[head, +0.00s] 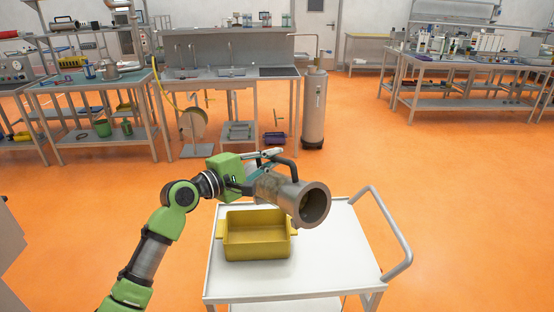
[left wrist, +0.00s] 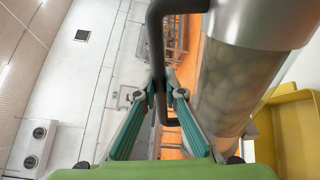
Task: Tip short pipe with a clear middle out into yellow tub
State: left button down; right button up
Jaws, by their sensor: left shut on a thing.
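The short pipe (head: 286,193) is a grey metal tube with a flanged open mouth and a dark handle (left wrist: 156,60). It hangs tilted above the right back part of the yellow tub (head: 257,247), its mouth facing right and toward the head camera. In the left wrist view its clear middle (left wrist: 226,88) shows pale rounded lumps inside. My left gripper (head: 270,156) is shut on the pipe's handle; its teal fingers (left wrist: 163,96) close around the dark bar in the wrist view. The tub stands on a white cart; its inner floor looks empty where visible. My right gripper is not in view.
The white cart top (head: 335,260) is bare to the right of the tub, with a grey push handle (head: 390,230) at its right. Benches, a sink unit (head: 230,75) and a metal cylinder (head: 314,110) stand well behind. The orange floor between is open.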

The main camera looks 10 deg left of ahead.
aim_at(257, 161)
pick_arm(q)
jog(key=shift+w+a+n, duration=0.8)
jog(key=shift+a+n, duration=0.05)
jog(key=shift+n, duration=0.25)
jog(key=shift+w+a+f+n, duration=0.5)
jog(key=shift+w+a+f, duration=0.05)
jog(key=shift+f, duration=0.15)
jog(key=shift+w+a+f+n, duration=0.5)
jog(key=shift+a+f, duration=0.05)
jog(key=shift+f, duration=0.1)
jog(key=shift+w+a+f+n+g+b, duration=0.4)
jog(key=shift+w+a+f+n+b, duration=0.1)
jog(key=shift+w+a+f+n, duration=0.55)
jog(key=shift+s+d+f, duration=0.1)
jog(key=shift+f, duration=0.05)
